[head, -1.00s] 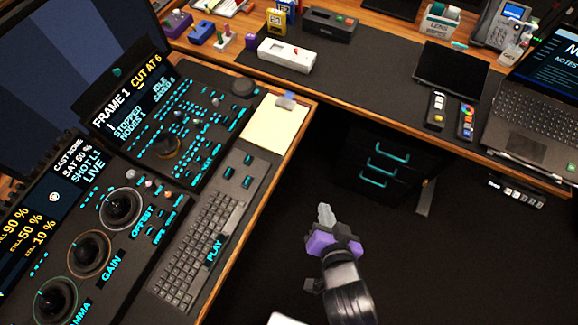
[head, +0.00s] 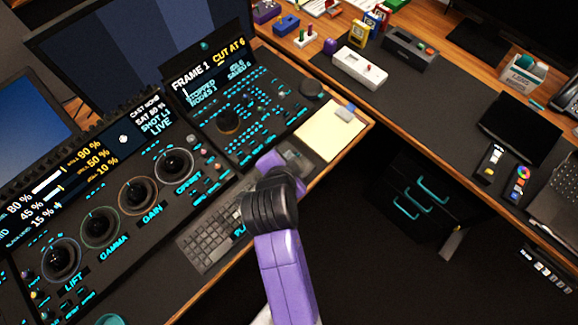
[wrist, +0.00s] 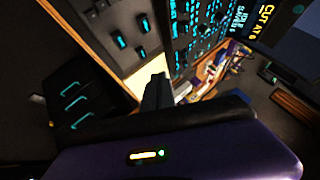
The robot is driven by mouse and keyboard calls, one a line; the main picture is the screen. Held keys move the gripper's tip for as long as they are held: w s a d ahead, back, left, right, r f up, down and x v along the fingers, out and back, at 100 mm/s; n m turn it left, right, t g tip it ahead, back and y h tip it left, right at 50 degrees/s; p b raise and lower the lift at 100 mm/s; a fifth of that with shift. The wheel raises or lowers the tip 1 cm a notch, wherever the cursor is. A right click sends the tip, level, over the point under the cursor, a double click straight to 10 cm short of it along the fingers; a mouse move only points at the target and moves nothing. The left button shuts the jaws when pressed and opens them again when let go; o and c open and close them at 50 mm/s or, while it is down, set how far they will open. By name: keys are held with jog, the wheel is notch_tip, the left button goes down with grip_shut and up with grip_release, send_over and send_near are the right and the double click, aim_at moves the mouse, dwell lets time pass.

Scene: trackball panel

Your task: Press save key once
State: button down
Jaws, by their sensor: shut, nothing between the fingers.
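My gripper (wrist: 158,84) shows in the wrist view as dark fingers, shut and empty. In the head view my arm covers its fingertips, with its purple hand over the right end of the keyboard strip. Teal-edged large keys (wrist: 121,41) show beyond the fingertips in the wrist view, apart from them. In the head view these keys are mostly hidden behind the hand. I cannot read which one is the save key. The grading panel (head: 229,119) carries many small teal buttons and a screen (head: 209,78) reading "FRAME 1" and "CUT AT 6".
A keyboard (head: 208,240) lies left of my arm. A cream notepad (head: 332,134) with a clip is right of the keys. Dials (head: 137,196) line the left panel. A drawer cabinet (head: 420,196) stands under the right desk. The floor between the desks is open.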

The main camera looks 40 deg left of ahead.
jog(key=shift+f+b, duration=3.55)
jog(key=shift+f, duration=0.85)
jog(key=shift+f, duration=0.1)
jog(key=shift+f, duration=0.3)
jog(key=shift+f+b, duration=0.6)
jog(key=shift+b, duration=0.05)
jog(key=shift+r+p, duration=0.85)
jog(key=shift+r, duration=0.15)
jog(key=shift+r+p, duration=2.05)
jog(key=shift+r, duration=0.45)
